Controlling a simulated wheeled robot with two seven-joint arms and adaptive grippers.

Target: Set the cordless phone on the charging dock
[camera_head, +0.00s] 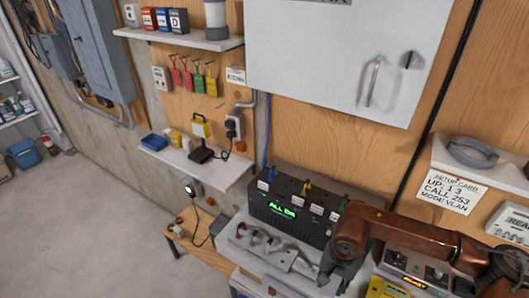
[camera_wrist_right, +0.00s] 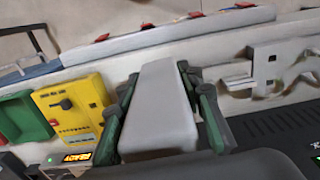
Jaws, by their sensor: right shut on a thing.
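My right gripper (camera_head: 338,278) is low in the head view, over the grey bench. In the right wrist view, its dark green-edged fingers (camera_wrist_right: 160,102) are shut on a light grey oblong handset (camera_wrist_right: 160,90), apparently the cordless phone. Its keys or screen do not show, and in the head view the gripper mostly hides it. A small black stand (camera_head: 202,154), possibly the charging dock, sits on the white wall shelf (camera_head: 222,180) at left, with a cable beside it and a yellow-framed piece above. The gripper is well to its right. My left gripper is not in view.
A black rack box (camera_head: 295,218) with a green display stands at the back of the bench. Grey brackets (camera_head: 275,250) lie before it. A yellow device (camera_wrist_right: 75,105) and a green bin (camera_wrist_right: 22,118) are near the gripper. A blue tray (camera_head: 154,141) takes the shelf's left end.

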